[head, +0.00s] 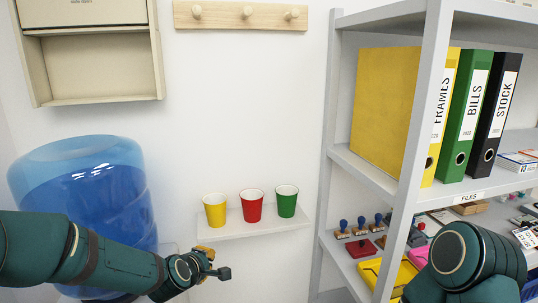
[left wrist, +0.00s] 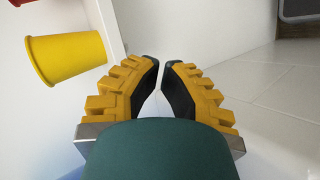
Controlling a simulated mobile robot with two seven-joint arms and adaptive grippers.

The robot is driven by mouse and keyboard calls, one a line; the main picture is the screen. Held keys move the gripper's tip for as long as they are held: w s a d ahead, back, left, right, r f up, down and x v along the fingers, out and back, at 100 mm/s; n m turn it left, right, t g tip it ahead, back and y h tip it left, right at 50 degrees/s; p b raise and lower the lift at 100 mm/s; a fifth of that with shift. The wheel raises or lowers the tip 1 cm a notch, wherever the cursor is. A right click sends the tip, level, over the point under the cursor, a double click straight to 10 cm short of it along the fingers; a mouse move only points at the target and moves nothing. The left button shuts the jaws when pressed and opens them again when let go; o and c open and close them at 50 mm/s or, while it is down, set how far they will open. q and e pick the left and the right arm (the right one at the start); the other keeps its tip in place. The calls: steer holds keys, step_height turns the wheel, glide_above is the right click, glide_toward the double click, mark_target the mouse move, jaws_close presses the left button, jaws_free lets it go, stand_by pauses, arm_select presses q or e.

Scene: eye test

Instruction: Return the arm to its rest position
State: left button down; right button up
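My left arm (head: 95,260) comes in from the left in the head view, in front of the blue water bottle. Its gripper (head: 222,273) is below the small shelf with the cups, apart from them. In the left wrist view the left gripper (left wrist: 160,66) shows yellow ribbed fingers with dark pads. Their tips come together with nothing seen between them. Part of my right arm (head: 468,258) shows at the lower right, in front of the shelving. The right gripper is out of view.
A small wall shelf (head: 250,229) holds a yellow cup (head: 215,210), a red cup (head: 251,207) and a green cup (head: 286,202). The water bottle (head: 85,190) stands at left. Grey shelving (head: 408,160) with binders and stamps fills the right. A peg rail (head: 222,14) hangs above.

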arm_select(q)
steer(key=s+d+f+m+g, duration=0.2)
steer(key=s+f+m+g, duration=0.1)
steer(key=s+f, duration=0.5)
steer(key=s+d+f+m+g+h, duration=0.1)
steer(key=s+d+f+m+g, duration=0.1)
steer(key=s+f+m, duration=0.3)
steer(key=s+d+f+m+g, duration=0.2)
steer(key=s+f+m+g, duration=0.2)
steer(key=s+f, duration=0.9)
steer(key=shift+d+m+g+h, duration=0.2)
steer(key=shift+m+g+h, duration=0.1)
steer(key=shift+m+h, duration=0.15)
steer(key=shift+w+d+f, duration=0.1)
